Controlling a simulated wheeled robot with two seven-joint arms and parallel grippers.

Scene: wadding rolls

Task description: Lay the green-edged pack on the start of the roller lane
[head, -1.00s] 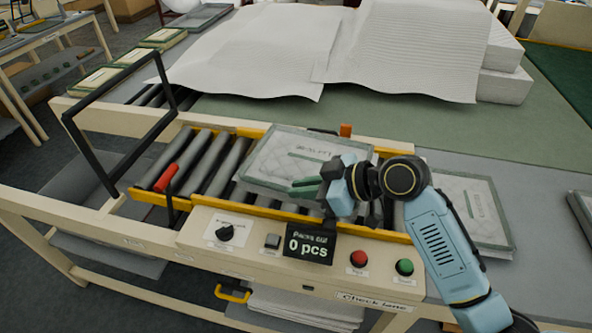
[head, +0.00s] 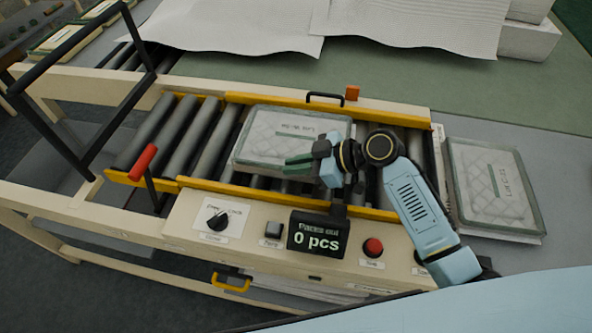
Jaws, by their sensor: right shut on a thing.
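The pack (head: 280,135), pale and quilted with a grey-green edge, is level over the rollers of the lane (head: 205,140), between its yellow side rails. It looks to be on the rollers or very close above them; I cannot tell which. My right gripper (head: 302,164) is shut on the pack's near right edge, its green fingers over that edge. The right arm hides the pack's right corner and the rollers there. My left gripper is not in view.
A similar pack (head: 495,185) lies on the grey table to the right. A black frame (head: 70,80) and a red-handled lever (head: 143,162) stand at the lane's left. The counter display (head: 318,236) reads 0 pcs. Rollers left of the held pack are bare. White wadding sheets (head: 400,25) lie behind.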

